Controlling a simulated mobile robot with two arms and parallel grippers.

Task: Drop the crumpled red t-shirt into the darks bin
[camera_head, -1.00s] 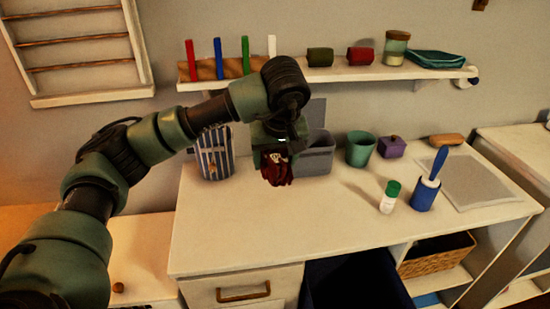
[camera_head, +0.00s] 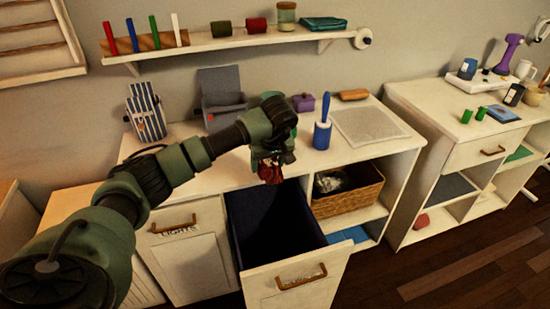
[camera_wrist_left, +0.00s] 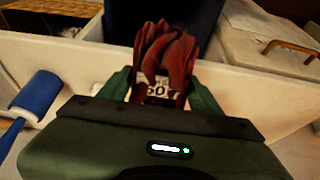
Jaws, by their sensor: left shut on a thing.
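The crumpled red t-shirt (camera_head: 270,172) hangs from my left gripper (camera_head: 268,158), which is shut on it. In the left wrist view the shirt (camera_wrist_left: 165,55) is bunched between the two green fingers (camera_wrist_left: 160,88), with a white print showing. The pulled-out bin (camera_head: 272,225), with a dark blue inside, stands open below and slightly in front of the shirt. The bin's front panel (camera_head: 262,287) has a wooden handle and a label too blurred to read. The shirt is held above the counter's front edge, near the bin's back. My right gripper is not in view.
A closed cabinet front marked LIGHTS (camera_head: 185,262) is left of the open bin. A wicker basket (camera_head: 348,197) sits on the shelf to its right. A blue lint roller (camera_head: 323,130), grey box (camera_head: 222,105) and striped container (camera_head: 146,115) stand on the counter.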

